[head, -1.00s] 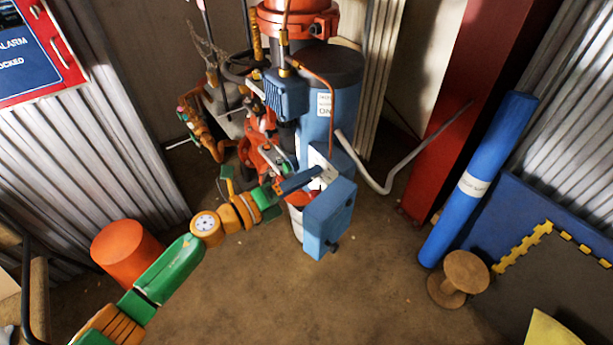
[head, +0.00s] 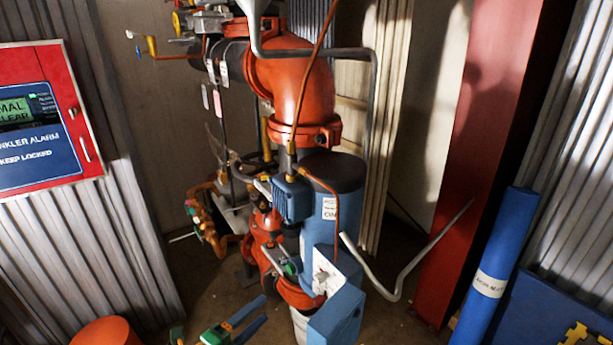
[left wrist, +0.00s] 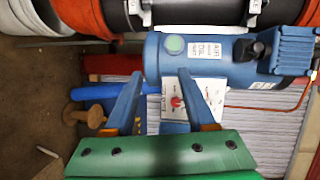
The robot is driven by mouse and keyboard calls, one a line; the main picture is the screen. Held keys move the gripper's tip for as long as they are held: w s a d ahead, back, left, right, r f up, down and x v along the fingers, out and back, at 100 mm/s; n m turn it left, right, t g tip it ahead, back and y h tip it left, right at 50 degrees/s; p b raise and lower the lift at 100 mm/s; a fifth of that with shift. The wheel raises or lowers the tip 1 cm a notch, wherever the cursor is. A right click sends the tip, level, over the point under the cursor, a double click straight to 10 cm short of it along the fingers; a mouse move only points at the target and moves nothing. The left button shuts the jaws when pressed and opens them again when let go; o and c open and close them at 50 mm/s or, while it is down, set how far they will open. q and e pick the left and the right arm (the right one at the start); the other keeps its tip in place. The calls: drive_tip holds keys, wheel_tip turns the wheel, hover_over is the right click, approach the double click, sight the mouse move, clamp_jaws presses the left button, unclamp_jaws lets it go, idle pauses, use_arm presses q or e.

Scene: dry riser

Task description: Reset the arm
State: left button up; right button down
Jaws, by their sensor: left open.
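My left gripper (head: 263,308) is low in the head view, its two blue fingers apart with nothing between them. It is left of the blue box (head: 338,317) at the foot of the blue cylinder (head: 321,205), with a gap in the picture. In the left wrist view, the open fingers of the left gripper (left wrist: 160,76) point towards a blue body (left wrist: 205,55) with a pale panel (left wrist: 203,92) and a red knob (left wrist: 176,102). The fingers overlap the panel in that picture; contact cannot be told. My right gripper is not in view.
Orange pipework (head: 303,85) rises behind the blue cylinder. A red alarm cabinet (head: 45,125) is on the left wall. A red column (head: 480,150) and a blue roll (head: 495,270) stand at right. An orange drum top (head: 105,331) shows at lower left.

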use_arm(q)
drive_tip(key=s+a+f+n+g+y, duration=0.25)
drive_tip(key=s+f+n, duration=0.2)
drive_tip(key=f, duration=0.35)
drive_tip(key=s+a+f+n+g+y, duration=0.1)
drive_tip(key=s+a+f+n+y, duration=0.3)
drive_tip(key=f, duration=0.4)
drive_tip(key=s+a+f+n+g+y, duration=0.1)
drive_tip(key=s+a+f+n+y, duration=0.1)
drive_tip(key=s+f+n, duration=0.45)
drive_tip(key=s+d+f+n+g, duration=0.1)
drive_tip(key=s+f+n+g, duration=0.2)
drive_tip(key=s, duration=0.9)
drive_tip(key=s+f+n+g, duration=0.3)
drive_tip(key=s+f+g, duration=0.2)
drive_tip(key=s+f, duration=0.4)
drive_tip(key=s, duration=0.3)
drive_tip(key=shift+s+d+f+n+y, duration=0.2)
drive_tip(key=shift+s+d+n+y, duration=0.1)
drive_tip(key=shift+d+y, duration=0.05)
drive_tip(key=shift+w, duration=0.1)
